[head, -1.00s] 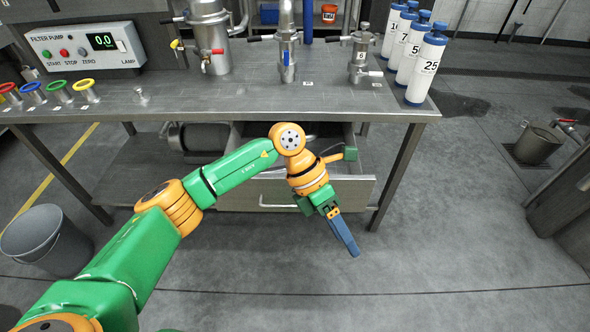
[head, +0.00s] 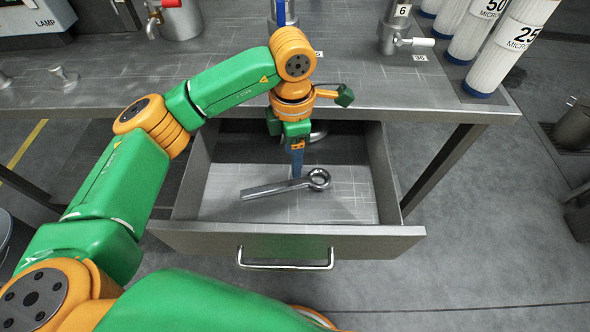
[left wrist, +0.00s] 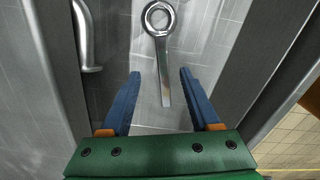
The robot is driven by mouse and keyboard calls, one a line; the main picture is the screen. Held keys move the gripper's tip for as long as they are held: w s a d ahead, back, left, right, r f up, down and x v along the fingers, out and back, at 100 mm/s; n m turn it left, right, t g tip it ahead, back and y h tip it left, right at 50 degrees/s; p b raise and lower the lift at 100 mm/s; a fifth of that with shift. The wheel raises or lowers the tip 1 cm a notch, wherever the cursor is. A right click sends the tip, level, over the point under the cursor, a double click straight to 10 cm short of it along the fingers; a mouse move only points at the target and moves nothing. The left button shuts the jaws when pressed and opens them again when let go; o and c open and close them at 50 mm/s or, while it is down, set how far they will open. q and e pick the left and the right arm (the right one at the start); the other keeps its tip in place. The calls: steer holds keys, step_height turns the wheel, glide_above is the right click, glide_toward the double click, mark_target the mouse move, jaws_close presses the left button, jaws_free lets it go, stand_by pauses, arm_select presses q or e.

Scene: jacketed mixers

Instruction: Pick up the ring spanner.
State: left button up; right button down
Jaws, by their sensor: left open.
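The ring spanner (head: 287,186) lies flat on the floor of the open drawer (head: 290,240), its ring end to the right and its handle to the left. My left gripper (head: 297,170) points down over the drawer, close to the spanner near its ring end. In the left wrist view the spanner (left wrist: 163,60) shows beyond and between the two open blue fingers of the gripper (left wrist: 158,85), with its handle running towards the palm. Nothing is between the fingers in a grip. My right gripper is not in view.
The drawer's side walls and front with a handle (head: 286,265) surround the spanner. The steel bench top (head: 200,75) overhangs the drawer's back. Numbered filter cartridges (head: 510,45) and a valve (head: 395,30) stand on the bench.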

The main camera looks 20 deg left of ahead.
mark_target(294, 183)
arm_select(q)
steer(key=shift+w+f+b, duration=0.1)
steer(key=shift+f+b, duration=0.35)
steer(key=shift+f, duration=0.35)
steer(key=f, duration=0.6)
steer(key=shift+s+d+f, duration=0.15)
steer(key=shift+s+f, duration=0.15)
steer(key=shift+f, duration=0.05)
jaws_close()
